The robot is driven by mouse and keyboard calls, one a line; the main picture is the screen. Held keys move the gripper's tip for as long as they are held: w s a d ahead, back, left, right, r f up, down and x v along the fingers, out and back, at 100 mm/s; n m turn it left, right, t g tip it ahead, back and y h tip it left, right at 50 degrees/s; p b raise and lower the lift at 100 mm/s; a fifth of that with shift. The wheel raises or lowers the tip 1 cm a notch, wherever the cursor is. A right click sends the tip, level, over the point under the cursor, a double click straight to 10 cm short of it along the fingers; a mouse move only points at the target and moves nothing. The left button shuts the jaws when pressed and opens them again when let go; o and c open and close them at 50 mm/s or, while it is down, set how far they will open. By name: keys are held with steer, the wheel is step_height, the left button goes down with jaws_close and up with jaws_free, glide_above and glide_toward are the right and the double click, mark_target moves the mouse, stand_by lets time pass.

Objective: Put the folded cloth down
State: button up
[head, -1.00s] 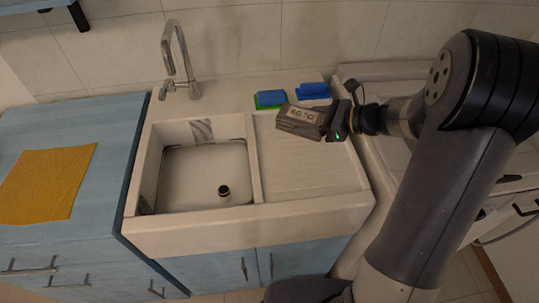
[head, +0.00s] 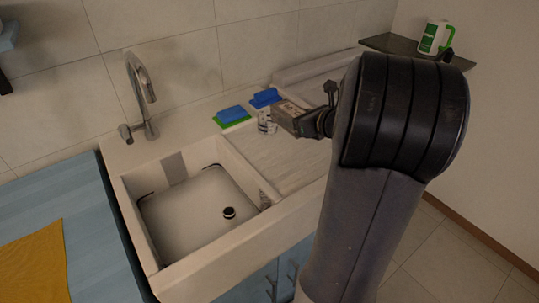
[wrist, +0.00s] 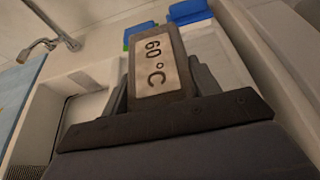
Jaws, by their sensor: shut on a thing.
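My gripper (head: 300,120) is shut on a grey-brown block (head: 285,111) with a white label. In the wrist view the block (wrist: 158,85) stands between my fingers, and its label reads "60 °C". It is boxy, and I cannot tell whether it is the folded cloth. In the head view it appears over the back of the ribbed drainboard (head: 292,165); any gap below it is unclear. A small pale, grey-striped thing (head: 266,122) shows just left of the block. A yellow cloth (head: 35,265) lies flat on the blue counter at the left.
The white sink basin (head: 190,205) is left of the drainboard, with a tap (head: 140,95) behind it. A green-and-blue sponge (head: 231,116) and a blue one (head: 265,97) lie at the back. A green-and-white bottle (head: 432,36) stands on a dark corner shelf (head: 400,45).

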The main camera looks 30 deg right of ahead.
mark_target(294, 155)
step_height(294, 155, down, 10)
steer(key=shift+r+b, duration=0.1)
steer(key=shift+b, duration=0.9)
steer(key=shift+f, duration=0.25)
steer(key=o, duration=1)
steer(key=shift+r, duration=0.1)
steer(key=shift+o, duration=0.2)
steer(key=shift+r, duration=0.1)
steer(key=shift+s+d+r, duration=0.1)
steer(key=shift+s+r, duration=0.1)
steer(key=shift+s, duration=0.05)
steer(key=p+v, duration=0.1)
steer(key=v, duration=1)
steer(key=shift+s, duration=0.25)
